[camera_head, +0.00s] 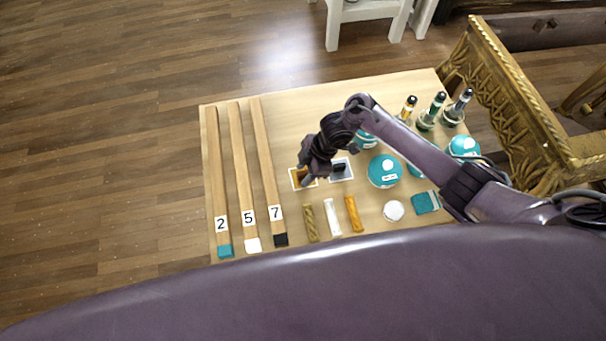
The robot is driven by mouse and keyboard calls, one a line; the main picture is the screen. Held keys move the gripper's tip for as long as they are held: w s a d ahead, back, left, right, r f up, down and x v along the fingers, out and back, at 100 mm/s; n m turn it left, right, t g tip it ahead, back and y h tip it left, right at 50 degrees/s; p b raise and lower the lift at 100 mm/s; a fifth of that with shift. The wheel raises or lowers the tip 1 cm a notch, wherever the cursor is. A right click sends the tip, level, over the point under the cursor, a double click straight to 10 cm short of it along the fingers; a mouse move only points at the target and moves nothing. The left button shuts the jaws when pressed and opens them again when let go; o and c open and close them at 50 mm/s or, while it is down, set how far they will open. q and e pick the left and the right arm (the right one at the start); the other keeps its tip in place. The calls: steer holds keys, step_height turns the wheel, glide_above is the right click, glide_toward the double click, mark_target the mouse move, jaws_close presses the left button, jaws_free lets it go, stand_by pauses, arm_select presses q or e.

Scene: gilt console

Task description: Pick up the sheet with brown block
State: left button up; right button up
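A small sheet with an orange-yellow edge (313,183) lies on the table, left of the middle. A brown block shows on it, partly covered by my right gripper (305,175). The gripper points down at this sheet from above. I cannot tell whether its fingers touch the sheet or how far apart they are. A second sheet, pale with a dark patch (346,175), lies just to the right. My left gripper is out of view.
The wooden table (300,95) holds three long strips marked 2, 5 and 7 (268,175) at left. Short yellow, white and orange bars (333,217) lie in front. Teal round containers (384,171), bottles (437,108) and a gilt console (510,110) are at right.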

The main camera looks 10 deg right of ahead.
steer(key=c, duration=0.6)
jaws_close()
steer(key=shift+r, duration=0.1)
step_height(320, 180, up, 12)
steer(key=p, duration=0.1)
step_height(320, 180, up, 8)
steer(key=p, duration=0.3)
glide_above(305, 172)
steer(key=shift+c, duration=1)
jaws_free()
jaws_close()
